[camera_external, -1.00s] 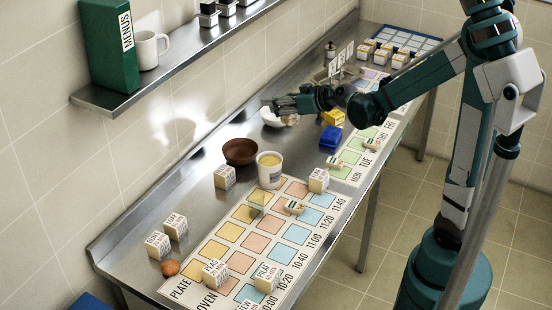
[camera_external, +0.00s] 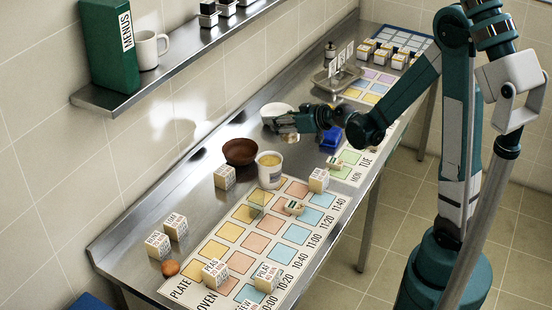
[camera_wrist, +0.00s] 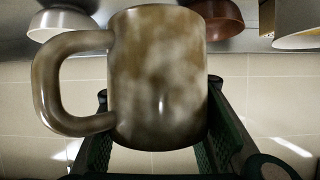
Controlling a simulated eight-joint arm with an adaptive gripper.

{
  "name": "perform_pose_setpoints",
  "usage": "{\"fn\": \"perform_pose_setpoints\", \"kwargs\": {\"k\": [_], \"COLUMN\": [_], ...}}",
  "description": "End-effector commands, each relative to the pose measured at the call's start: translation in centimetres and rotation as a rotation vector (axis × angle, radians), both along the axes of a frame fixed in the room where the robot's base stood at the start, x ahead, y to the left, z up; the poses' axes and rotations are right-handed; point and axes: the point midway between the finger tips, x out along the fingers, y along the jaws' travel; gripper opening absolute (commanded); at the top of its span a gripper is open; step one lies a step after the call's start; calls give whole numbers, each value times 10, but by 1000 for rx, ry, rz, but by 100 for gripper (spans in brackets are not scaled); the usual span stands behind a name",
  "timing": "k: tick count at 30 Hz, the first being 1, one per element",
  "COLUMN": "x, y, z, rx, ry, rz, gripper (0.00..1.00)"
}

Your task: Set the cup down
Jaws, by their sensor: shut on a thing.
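A brown-stained mug (camera_wrist: 158,80) fills the middle of the wrist view, with its handle to the left. My gripper (camera_wrist: 160,155) is shut on the mug, with a dark green finger showing low on its right side. In the external view my gripper (camera_external: 284,122) is over the steel counter, in front of the white bowl (camera_external: 272,109). The held mug cannot be made out clearly there. The gap between the mug and the counter cannot be told.
A brown bowl (camera_external: 240,152) and a tub with yellow contents (camera_external: 269,170) stand nearby on the counter. A blue block (camera_external: 331,138) is beside my wrist. Labelled blocks stand around the coloured chart (camera_external: 236,277). Another white mug (camera_external: 150,50) is on the shelf.

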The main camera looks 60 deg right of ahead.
Motion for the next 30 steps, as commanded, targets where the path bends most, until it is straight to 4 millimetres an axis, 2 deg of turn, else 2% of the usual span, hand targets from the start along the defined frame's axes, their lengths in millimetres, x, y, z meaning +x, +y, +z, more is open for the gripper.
{"fn": "perform_pose_setpoints", "kwargs": {"k": [8,20,30], "x": [0,0,0], "y": [0,0,0], "z": [-11,-54,-58], "rx": [0,0,0], "ry": [0,0,0], "rz": [0,0,0], "gripper": [10,10,10]}}
